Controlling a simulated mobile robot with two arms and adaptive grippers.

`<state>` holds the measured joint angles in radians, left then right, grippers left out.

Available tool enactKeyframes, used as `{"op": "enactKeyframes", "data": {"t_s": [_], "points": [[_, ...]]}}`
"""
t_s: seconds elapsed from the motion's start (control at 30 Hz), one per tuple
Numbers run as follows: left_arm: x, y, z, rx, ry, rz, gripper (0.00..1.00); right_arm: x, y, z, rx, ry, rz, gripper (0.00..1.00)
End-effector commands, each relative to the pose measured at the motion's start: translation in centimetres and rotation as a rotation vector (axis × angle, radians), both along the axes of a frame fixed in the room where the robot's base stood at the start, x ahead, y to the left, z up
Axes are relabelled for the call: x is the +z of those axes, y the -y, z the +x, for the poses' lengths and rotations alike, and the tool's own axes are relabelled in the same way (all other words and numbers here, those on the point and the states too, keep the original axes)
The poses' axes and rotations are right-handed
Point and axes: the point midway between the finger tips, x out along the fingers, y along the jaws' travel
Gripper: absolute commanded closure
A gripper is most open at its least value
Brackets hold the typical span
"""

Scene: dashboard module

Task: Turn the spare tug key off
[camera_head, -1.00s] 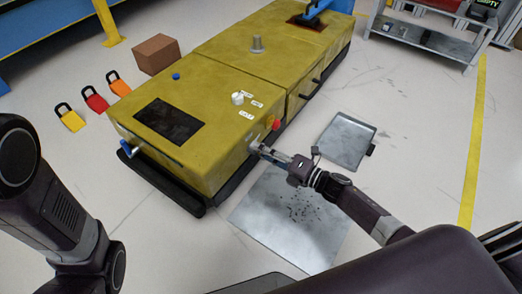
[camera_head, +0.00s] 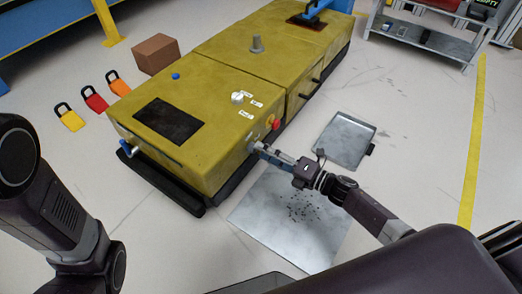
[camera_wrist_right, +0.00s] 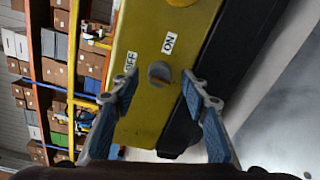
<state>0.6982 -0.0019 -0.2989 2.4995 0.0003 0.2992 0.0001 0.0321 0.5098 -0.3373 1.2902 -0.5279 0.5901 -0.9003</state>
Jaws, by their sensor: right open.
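The yellow tug (camera_head: 215,75) stands in the middle of the head view. In the right wrist view, a grey round key switch (camera_wrist_right: 159,73) sits on its yellow side, close to an OFF label (camera_wrist_right: 131,62) and an ON label (camera_wrist_right: 169,43). Which way the key is turned cannot be told. My right gripper (camera_head: 259,147) is at the tug's near right side, where it hides the switch in the head view. In the right wrist view the gripper (camera_wrist_right: 161,88) is open, with one finger to each side of the switch, apart from it. My left gripper is out of view.
A red knob (camera_head: 274,123) sticks out just above the right gripper, and a white knob (camera_head: 237,97) is on the tug's top. A metal tray (camera_head: 345,140) and a grey floor plate (camera_head: 290,235) lie to the right. Coloured padlocks (camera_head: 95,99) lie on the left.

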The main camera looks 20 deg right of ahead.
Motion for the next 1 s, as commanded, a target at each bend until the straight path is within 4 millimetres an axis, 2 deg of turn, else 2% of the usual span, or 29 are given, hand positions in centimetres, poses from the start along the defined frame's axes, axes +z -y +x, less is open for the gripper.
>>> {"op": "enactKeyframes", "data": {"t_s": [0.2,0.43,0.6,1.0], "points": [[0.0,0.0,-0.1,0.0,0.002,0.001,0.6,0.0,2.9,-3.9,0.001,-0.004,-0.003,0.58],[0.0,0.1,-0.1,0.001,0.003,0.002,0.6,0.3,5.4,-7.0,0.001,-0.003,-0.002,0.58],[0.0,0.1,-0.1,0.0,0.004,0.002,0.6,0.5,6.1,-8.0,0.002,0.0,0.0,0.58],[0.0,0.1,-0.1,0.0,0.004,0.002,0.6,0.5,6.2,-8.0,0.001,0.0,0.0,0.58]]}}
